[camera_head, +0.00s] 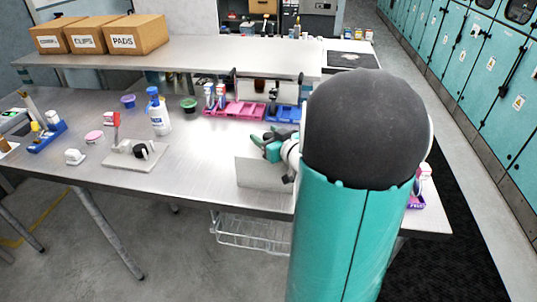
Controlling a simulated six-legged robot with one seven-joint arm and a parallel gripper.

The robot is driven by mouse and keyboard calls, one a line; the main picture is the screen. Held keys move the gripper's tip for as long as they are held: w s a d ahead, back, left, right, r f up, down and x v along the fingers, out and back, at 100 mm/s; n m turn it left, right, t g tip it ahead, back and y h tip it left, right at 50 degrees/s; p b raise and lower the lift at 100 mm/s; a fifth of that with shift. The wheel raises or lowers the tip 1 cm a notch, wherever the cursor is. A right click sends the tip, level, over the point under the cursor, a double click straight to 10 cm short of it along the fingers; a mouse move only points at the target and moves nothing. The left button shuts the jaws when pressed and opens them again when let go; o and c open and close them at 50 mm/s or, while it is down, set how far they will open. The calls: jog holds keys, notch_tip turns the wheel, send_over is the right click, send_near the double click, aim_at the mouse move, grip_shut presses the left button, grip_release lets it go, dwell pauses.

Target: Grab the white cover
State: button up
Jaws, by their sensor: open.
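I cannot tell for sure which thing is the white cover. A small white piece (75,157) sits alone near the table's front left. A pale flat panel (262,174) stands at the front edge, just below my gripper. My gripper (262,141), teal and dark, is open over the middle of the metal table, to the right of the white bottle (157,114). Nothing shows between its fingers. My arm hides the table's right part.
A grey plate with a black knob (122,155) lies at front left. A blue tray (48,138) with tools is at far left. Pink (235,110) and blue (283,114) racks stand at the back. Labelled boxes (137,36) sit on the shelf. Teal cabinets (477,47) line the right.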

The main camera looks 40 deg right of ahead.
jog(key=shift+w, duration=0.5)
jog(key=shift+c, duration=0.3)
grip_shut()
